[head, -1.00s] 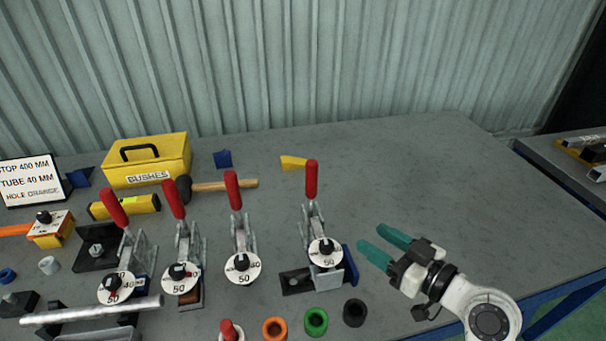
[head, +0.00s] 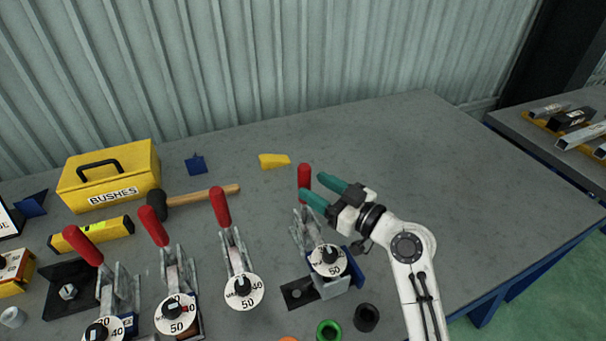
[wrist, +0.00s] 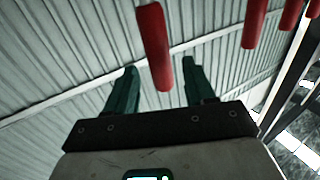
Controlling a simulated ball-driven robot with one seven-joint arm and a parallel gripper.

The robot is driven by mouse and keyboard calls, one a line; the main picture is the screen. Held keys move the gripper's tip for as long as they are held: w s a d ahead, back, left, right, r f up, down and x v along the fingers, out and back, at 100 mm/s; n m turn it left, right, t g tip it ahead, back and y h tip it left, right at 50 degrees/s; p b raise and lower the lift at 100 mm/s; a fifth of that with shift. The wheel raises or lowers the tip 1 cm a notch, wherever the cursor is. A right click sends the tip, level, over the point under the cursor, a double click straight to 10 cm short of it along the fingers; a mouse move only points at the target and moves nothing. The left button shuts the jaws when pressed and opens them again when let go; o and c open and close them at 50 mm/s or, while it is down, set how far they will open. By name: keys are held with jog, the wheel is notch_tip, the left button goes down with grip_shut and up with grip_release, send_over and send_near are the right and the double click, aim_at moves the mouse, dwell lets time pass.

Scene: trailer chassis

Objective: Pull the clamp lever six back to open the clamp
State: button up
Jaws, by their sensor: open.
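Several toggle clamps with red-handled levers stand in a row on the bench. The rightmost clamp (head: 307,232) has its red lever handle (head: 304,174) standing nearly upright; no number six is readable. My gripper (head: 309,184) has two teal fingers and is open at this handle, reaching in from the right. In the head view the fingers partly cover the handle's lower end.
Other red levers (head: 220,207) stand to the left. A hammer (head: 205,196), a yellow bushes box (head: 110,177) and a yellow wedge (head: 273,161) lie behind. Green (head: 329,330) and black (head: 367,318) rings lie in front. The bench (head: 420,140) is clear at the back right.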

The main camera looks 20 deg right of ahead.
aim_at(309, 183)
jog(key=shift+p+x, duration=0.4)
jog(key=shift+x, duration=1.8)
grip_shut()
